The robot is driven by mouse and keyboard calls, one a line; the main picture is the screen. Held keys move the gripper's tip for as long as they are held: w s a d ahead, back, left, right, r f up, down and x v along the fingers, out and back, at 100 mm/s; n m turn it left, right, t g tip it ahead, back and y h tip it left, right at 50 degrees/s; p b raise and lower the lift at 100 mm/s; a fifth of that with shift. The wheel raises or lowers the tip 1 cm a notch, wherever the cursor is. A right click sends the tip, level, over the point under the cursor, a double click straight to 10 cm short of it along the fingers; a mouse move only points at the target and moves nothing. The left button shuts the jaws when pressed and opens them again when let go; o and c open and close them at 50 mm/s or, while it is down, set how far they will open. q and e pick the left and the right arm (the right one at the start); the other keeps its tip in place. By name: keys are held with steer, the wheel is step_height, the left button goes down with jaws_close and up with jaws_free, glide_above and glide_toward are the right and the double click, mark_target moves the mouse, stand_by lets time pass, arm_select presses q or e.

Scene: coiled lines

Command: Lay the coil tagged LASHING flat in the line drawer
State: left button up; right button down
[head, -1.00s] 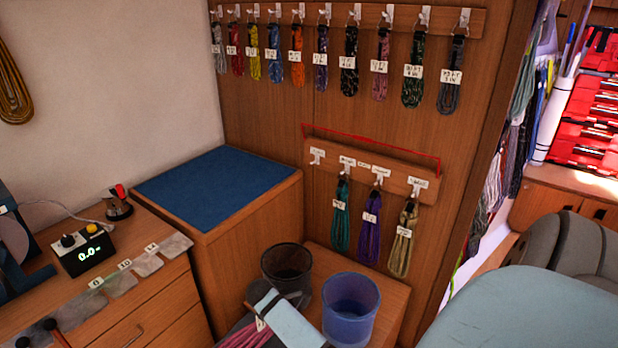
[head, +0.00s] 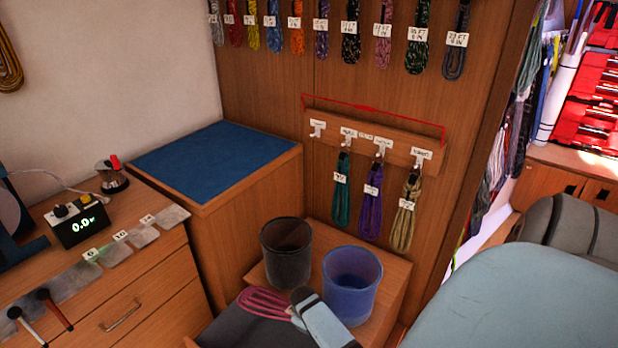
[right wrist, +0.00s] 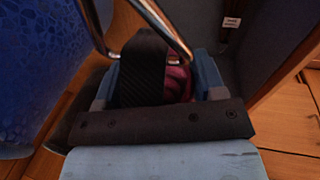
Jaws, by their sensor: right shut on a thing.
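A pink coil (head: 265,302) lies at the lower middle of the head view, at the fingers of my right gripper (head: 303,298). In the right wrist view my right gripper (right wrist: 155,88) is shut, with a black strap (right wrist: 143,65) and part of the pink coil (right wrist: 178,82) between its blue-grey fingers. I cannot read a LASHING tag on it. Teal (head: 342,203), purple (head: 370,212) and tan (head: 406,222) coils hang on the lower hook rail. A wooden drawer front (head: 140,308) with a metal handle is at left; it looks closed. My left gripper is out of view.
A dark bin (head: 286,254) and a blue bin (head: 352,284) stand on a low wooden top close to my right gripper. A blue-topped cabinet (head: 212,165) is clear. A metal loop (right wrist: 155,25) crosses the right wrist view.

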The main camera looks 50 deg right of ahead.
steer(key=b+x, duration=0.1)
steer(key=b, duration=0.1)
steer(key=b+x, duration=0.1)
steer(key=x, duration=0.1)
steer(key=shift+a+f+b, duration=0.35)
steer(key=shift+f, duration=0.1)
arm_select(q)
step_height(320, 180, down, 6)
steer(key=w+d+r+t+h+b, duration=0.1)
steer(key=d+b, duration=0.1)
steer(key=b, duration=1)
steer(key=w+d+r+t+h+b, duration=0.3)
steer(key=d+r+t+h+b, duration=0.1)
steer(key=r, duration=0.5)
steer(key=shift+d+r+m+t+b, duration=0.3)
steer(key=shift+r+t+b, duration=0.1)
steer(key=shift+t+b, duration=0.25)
arm_select(e)
steer(key=s+a+x, duration=0.1)
steer(key=a+x, duration=0.2)
steer(key=x, duration=1)
steer(key=a+f+x, duration=0.1)
steer(key=a+x, duration=0.1)
steer(key=x, duration=1)
steer(key=shift+s+a+f, duration=0.25)
steer(key=shift+s+f, duration=0.15)
steer(key=shift+f, duration=0.25)
